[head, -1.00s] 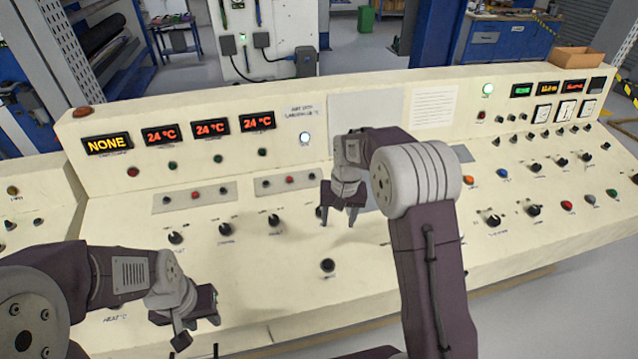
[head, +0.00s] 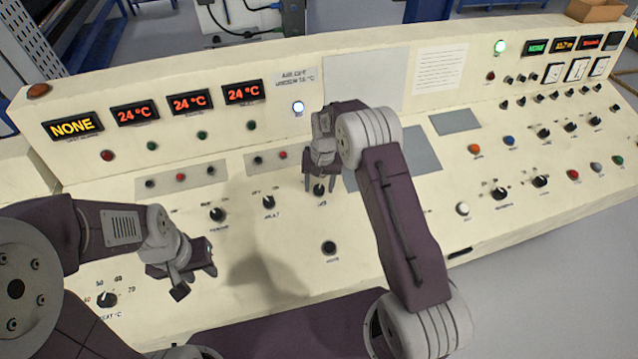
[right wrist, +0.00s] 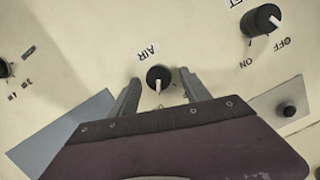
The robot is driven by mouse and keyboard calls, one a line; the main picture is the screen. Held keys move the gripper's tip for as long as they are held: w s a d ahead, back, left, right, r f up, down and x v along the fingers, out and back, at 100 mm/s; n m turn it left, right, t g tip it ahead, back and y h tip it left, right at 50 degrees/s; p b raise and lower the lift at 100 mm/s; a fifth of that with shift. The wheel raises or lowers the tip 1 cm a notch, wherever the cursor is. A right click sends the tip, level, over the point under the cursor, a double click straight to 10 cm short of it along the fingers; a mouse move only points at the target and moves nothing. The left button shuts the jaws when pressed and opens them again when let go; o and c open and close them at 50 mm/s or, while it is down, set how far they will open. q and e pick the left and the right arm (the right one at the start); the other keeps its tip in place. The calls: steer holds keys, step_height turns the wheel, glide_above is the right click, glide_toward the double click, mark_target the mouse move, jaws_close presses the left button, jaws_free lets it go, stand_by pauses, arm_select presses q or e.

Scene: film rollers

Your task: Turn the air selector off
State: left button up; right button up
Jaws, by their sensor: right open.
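The air selector (right wrist: 159,78) is a small black knob with a white pointer line, labelled AIR, on the cream sloped panel. In the right wrist view it sits between the two fingers of my right gripper (right wrist: 158,88), with a gap on each side. In the head view the air selector (head: 319,190) shows between the fingertips of my right gripper (head: 320,186). My right gripper is open, and its fingers straddle the knob without visibly gripping it. My left gripper (head: 196,275) hangs over the left part of the panel, away from the selector; its finger gap is unclear.
A neighbouring black selector with ON and OFF marks (right wrist: 260,20) stands close by; others (head: 268,202) (head: 217,214) line the same row. A round black knob (head: 329,248) sits in front. Red displays (head: 189,104) and a lit white button (head: 298,108) are behind.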

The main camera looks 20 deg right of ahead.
steer(key=shift+s+r, duration=0.15)
steer(key=shift+s, duration=0.35)
steer(key=shift+w, duration=0.25)
steer(key=c, duration=0.8)
jaws_close()
arm_select(q)
steer(key=shift+s+r, duration=0.15)
steer(key=shift+s, duration=0.15)
arm_select(e)
steer(key=shift+n, duration=0.4)
steer(key=n+h, duration=0.1)
steer(key=n, duration=0.3)
steer(key=shift+a+n, duration=0.15)
steer(key=shift+n, duration=0.25)
arm_select(q)
steer(key=shift+r, duration=0.2)
arm_select(e)
steer(key=n+h, duration=0.1)
steer(key=n, duration=0.4)
steer(key=shift+n+t, duration=0.4)
steer(key=shift+n+h, duration=0.3)
